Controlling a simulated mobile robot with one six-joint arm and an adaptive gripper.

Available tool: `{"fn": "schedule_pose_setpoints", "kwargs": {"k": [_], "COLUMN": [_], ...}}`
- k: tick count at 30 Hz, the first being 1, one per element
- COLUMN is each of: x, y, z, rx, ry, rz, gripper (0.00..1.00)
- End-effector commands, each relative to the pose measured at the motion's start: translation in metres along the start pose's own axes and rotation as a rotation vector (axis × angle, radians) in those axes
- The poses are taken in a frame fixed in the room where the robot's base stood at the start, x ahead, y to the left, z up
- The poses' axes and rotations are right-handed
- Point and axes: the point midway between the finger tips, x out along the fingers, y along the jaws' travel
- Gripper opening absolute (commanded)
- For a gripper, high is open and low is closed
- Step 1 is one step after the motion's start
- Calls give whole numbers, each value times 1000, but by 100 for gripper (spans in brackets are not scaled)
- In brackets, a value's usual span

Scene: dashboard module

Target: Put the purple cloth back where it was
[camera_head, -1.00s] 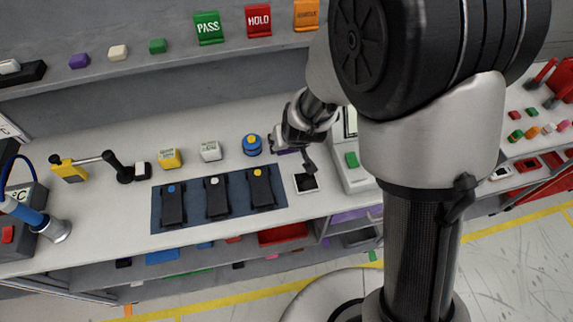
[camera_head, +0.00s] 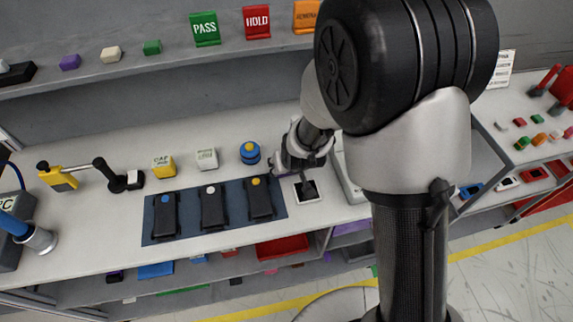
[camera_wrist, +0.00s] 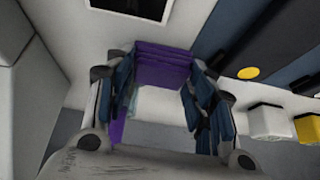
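The purple cloth (camera_wrist: 165,65) shows in the wrist view as a folded, layered bundle between my two fingertips. My gripper (camera_wrist: 164,72) has its blue-padded fingers on either side of the cloth and appears shut on it, with the fingers spread to its width. A second strip of purple shows by the left finger; I cannot tell if it belongs to the cloth. In the head view my gripper (camera_head: 298,165) is low over the bench, just behind the white-framed black square (camera_head: 306,191). My wrist hides most of the cloth there.
Left of my gripper stand a blue container (camera_head: 250,153), a white cap block (camera_head: 207,159) and a yellow cap block (camera_head: 163,167). A dark blue mat (camera_head: 185,229) with three black holders lies in front of them. A raised shelf (camera_head: 128,75) runs along the back.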

Motion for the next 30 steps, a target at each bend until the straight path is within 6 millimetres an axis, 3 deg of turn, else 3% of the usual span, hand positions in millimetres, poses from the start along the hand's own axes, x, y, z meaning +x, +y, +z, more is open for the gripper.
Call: {"fn": "schedule_pose_setpoints", "kwargs": {"k": [9,20,23,30], "x": [0,-3,-14,-67], "y": [0,0,0,0], "z": [0,-2,-3,-5], "rx": [0,0,0,0], "ry": [-1,0,1,3], "rz": [0,0,0,0], "gripper": [69,69,69,69]}}
